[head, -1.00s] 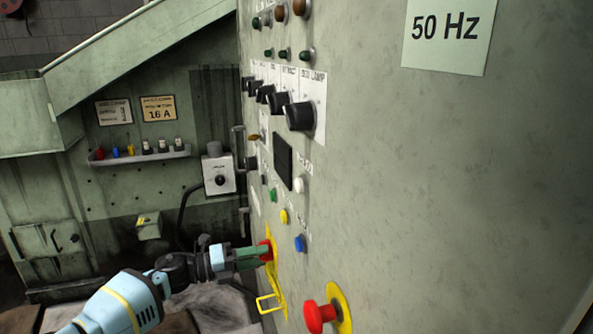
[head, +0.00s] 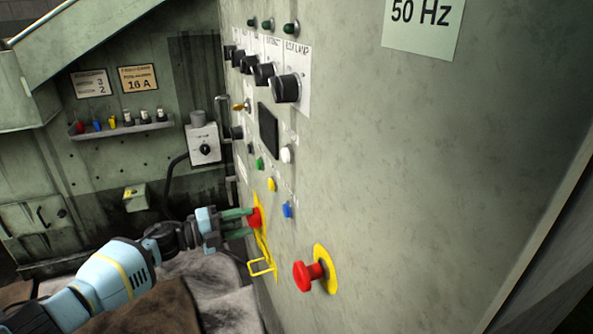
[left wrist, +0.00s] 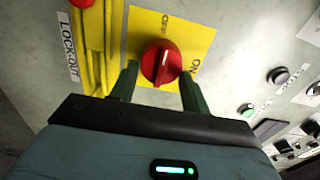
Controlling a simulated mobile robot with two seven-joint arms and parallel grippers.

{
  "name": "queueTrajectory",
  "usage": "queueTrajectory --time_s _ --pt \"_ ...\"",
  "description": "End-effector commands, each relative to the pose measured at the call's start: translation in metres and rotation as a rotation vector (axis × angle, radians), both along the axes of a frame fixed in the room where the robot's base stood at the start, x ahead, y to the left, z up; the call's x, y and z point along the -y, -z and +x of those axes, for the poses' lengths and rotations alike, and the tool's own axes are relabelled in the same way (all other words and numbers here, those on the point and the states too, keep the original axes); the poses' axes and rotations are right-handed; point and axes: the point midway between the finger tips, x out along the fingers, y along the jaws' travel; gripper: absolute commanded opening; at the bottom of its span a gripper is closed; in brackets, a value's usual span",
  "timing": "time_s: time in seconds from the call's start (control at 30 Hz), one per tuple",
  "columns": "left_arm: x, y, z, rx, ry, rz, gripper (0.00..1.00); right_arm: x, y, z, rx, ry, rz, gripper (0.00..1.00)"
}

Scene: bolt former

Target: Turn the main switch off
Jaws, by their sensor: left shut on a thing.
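The main switch is a red rotary knob (head: 255,217) on a yellow plate, low on the grey panel's left part. The left wrist view shows the red knob (left wrist: 160,62) close up, with OFF printed above it and ON to its lower right. The knob's ridge runs roughly up and down there; which mark it points at is hard to tell. My left gripper (head: 244,222) has its two green fingers on either side of the knob and is shut on it. My right gripper is out of view.
A yellow lock-out bracket (head: 261,265) sticks out just below the switch. A red mushroom button (head: 306,276) on a yellow disc juts out to the right. Black rotary knobs (head: 285,88) and small coloured buttons sit above.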

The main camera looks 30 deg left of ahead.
Motion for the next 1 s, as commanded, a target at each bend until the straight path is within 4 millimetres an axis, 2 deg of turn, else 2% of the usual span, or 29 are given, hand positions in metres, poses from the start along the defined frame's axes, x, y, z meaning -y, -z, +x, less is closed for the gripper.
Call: queueTrajectory --time_s 0.03,0.23,0.27,0.4,0.87,1.0 --pt "0.0037 -0.0194 0.0029 0.034 0.016 -0.018 0.24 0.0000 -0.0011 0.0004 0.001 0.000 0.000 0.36" --pt "0.0038 -0.0193 0.0029 0.034 0.017 -0.018 0.24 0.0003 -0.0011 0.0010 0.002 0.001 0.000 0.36" --pt "0.0039 -0.0193 0.0029 0.034 0.017 -0.018 0.49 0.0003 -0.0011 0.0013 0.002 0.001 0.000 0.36" --pt "0.0042 -0.0186 0.0029 0.033 0.016 -0.019 0.67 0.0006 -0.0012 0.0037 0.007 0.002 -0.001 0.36" --pt "0.0033 -0.0144 0.0020 0.028 0.013 -0.014 0.69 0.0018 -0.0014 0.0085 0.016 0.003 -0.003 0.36" --pt "-0.0032 -0.0149 -0.0060 0.027 0.011 -0.012 0.69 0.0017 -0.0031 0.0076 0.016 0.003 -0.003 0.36"
